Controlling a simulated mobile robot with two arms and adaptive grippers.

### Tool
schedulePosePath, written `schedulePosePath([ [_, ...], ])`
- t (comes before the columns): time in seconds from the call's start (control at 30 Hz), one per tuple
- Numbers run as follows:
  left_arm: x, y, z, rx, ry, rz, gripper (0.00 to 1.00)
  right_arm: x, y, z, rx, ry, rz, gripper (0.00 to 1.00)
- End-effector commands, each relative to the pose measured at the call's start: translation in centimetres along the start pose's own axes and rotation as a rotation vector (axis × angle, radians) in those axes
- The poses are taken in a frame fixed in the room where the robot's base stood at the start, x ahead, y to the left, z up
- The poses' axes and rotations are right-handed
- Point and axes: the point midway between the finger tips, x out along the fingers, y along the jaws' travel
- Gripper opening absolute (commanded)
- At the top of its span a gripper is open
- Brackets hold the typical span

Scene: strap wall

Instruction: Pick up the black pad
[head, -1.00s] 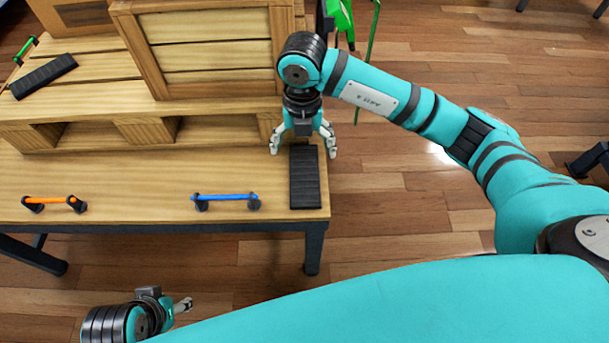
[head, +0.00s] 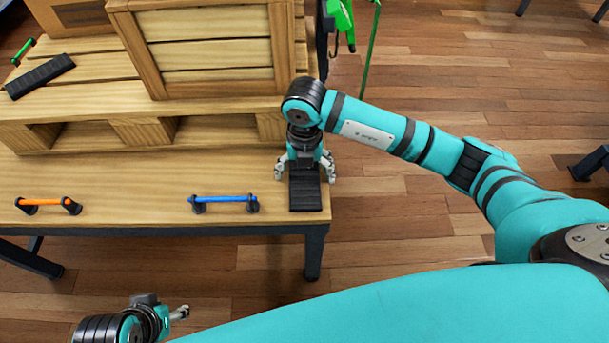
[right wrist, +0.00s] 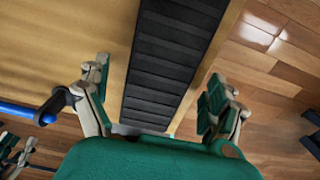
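A black ribbed pad (head: 305,193) lies on the right end of the wooden table, close to its right edge. My right gripper (head: 305,172) is over the far part of this pad, fingers pointing down and spread to either side of it. In the right wrist view the pad (right wrist: 172,62) runs between the two open fingers of the gripper (right wrist: 160,105), apart from both. Another black pad (head: 40,76) lies on the pallet at the far left. My left gripper (head: 181,312) is low in front of the table, seen from the side, its finger opening unclear.
A blue-barred handle (head: 224,198) and an orange-barred handle (head: 48,202) stand along the table's front. A wooden crate (head: 205,52) sits on the pallet (head: 80,105) behind. Green straps (head: 341,18) hang at the back right.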

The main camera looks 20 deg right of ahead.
Motion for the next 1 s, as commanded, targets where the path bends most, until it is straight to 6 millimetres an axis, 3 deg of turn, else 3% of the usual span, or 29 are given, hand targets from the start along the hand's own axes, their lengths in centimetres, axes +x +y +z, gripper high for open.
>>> schedulePosePath([
  [0.07, 0.0, 0.0, 0.0, 0.000, 0.000, 0.000, 0.40, 0.0, 0.0, 0.0, 0.000, 0.000, 0.000, 0.81],
  [0.47, 0.0, 0.0, 0.0, 0.000, 0.000, 0.000, 0.40, -0.1, 0.0, 0.0, 0.000, 0.000, 0.000, 0.29],
  [0.77, 0.0, 0.0, 0.0, 0.000, -0.001, 0.000, 0.40, -0.3, 0.0, 0.0, 0.000, -0.001, 0.001, 0.27],
  [1.0, -0.6, 0.0, -0.2, 0.000, -0.001, 0.000, 0.40, -2.5, 0.1, 0.1, -0.001, -0.002, 0.002, 0.27],
])
